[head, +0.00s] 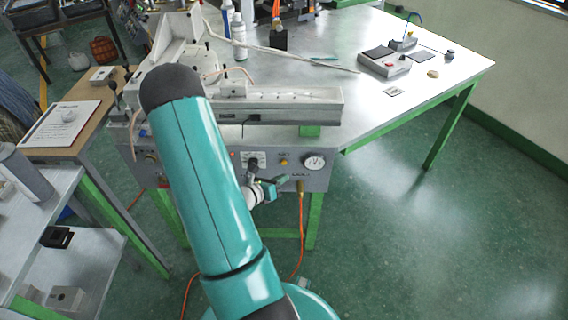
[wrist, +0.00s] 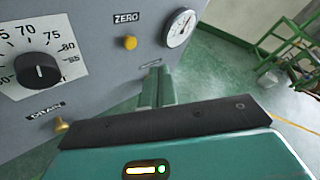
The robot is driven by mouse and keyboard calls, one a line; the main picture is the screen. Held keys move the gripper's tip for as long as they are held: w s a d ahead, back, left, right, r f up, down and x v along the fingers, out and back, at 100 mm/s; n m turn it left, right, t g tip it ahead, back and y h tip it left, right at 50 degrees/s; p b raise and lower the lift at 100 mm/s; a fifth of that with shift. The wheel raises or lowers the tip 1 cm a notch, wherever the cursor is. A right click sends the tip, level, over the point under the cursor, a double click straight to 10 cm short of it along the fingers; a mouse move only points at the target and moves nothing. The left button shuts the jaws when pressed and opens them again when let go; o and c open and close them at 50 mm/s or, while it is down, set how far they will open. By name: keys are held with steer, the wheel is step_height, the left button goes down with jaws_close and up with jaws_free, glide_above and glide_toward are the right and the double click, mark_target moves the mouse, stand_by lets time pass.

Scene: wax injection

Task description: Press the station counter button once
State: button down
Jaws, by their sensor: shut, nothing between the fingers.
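The grey front panel (head: 222,180) of the bench machine carries a yellow button (head: 283,162). In the wrist view this yellow button (wrist: 130,42) sits under a ZERO label, left of a round gauge (wrist: 180,28). No label in view reads "counter". A small grey box with a red spot (head: 385,64) stands on the table at the right; its markings are too small to read. My gripper (head: 277,186) is low in front of the panel. In the wrist view its teal fingers (wrist: 157,72) are together and empty, below and right of the yellow button. Contact with the panel cannot be told.
A black dial (wrist: 38,70) and a brass knob (wrist: 61,125) by a DRAIN label are left of my fingers. Bottles (head: 239,38) stand at the back of the table (head: 440,75). A side desk (head: 75,135) is at left.

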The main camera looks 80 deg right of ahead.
steer(key=shift+w+d, duration=0.2)
steer(key=shift+d, duration=0.6)
steer(key=shift+w+d, duration=0.2)
steer(key=shift+d, duration=0.55)
steer(key=shift+d, duration=0.1)
stand_by(0.8)
steer(key=shift+w+d, duration=0.1)
steer(key=shift+d, duration=0.2)
steer(key=shift+w+d, duration=0.1)
steer(key=shift+d, duration=0.35)
stand_by(0.8)
steer(key=shift+s+a, duration=0.25)
steer(key=shift+a, duration=0.6)
steer(key=a, duration=0.2)
steer(key=s+a, duration=0.1)
steer(key=a, duration=0.1)
steer(key=shift+a, duration=0.4)
